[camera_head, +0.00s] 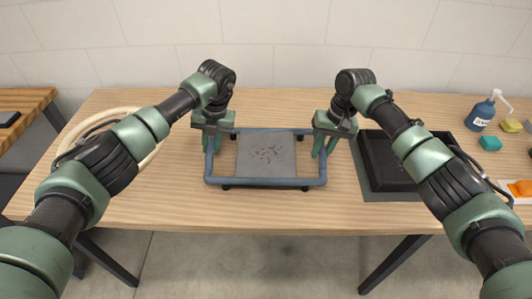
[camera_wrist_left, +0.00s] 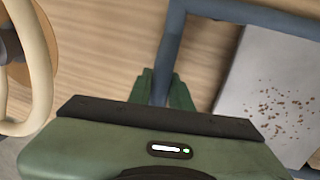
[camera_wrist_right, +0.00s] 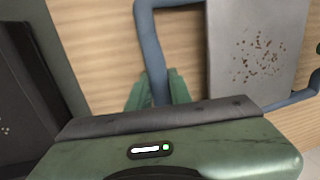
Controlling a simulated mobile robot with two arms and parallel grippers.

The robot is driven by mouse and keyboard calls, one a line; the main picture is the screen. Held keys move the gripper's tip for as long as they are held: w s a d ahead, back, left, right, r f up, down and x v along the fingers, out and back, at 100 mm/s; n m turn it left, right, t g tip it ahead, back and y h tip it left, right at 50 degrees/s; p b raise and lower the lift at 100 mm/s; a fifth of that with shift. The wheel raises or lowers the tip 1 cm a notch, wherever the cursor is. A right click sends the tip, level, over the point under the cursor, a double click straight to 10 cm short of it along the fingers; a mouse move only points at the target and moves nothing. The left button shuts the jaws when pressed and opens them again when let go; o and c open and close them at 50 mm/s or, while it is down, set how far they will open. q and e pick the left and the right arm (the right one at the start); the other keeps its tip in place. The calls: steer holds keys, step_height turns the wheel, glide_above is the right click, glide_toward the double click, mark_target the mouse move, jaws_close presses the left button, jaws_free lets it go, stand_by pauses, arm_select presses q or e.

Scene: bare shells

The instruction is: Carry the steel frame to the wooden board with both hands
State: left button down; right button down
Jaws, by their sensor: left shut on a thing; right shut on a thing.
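The steel frame (camera_head: 265,183) is a blue-grey rectangle of tube with small dark feet, over the middle of the table. A grey plate with brown specks (camera_head: 266,154) shows inside its outline. My left gripper (camera_head: 211,146) is shut on the frame's left side bar, also seen in the left wrist view (camera_wrist_left: 166,60). My right gripper (camera_head: 325,145) is shut on its right side bar, also seen in the right wrist view (camera_wrist_right: 152,60). The frame looks level; I cannot tell whether its feet touch the table. I cannot make out a separate wooden board.
A black tray (camera_head: 385,165) on a dark mat lies right of the frame. A cream hoop (camera_head: 148,158) lies at left. A blue pump bottle (camera_head: 481,113) and coloured blocks stand at far right. A butcher-block top (camera_head: 28,100) is at far left. Bare table lies in front.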

arm_select(q)
steer(key=shift+w+r, duration=0.15)
steer(key=shift+r, duration=0.05)
arm_select(e)
steer(key=shift+w+r, duration=0.2)
steer(key=shift+r, duration=0.05)
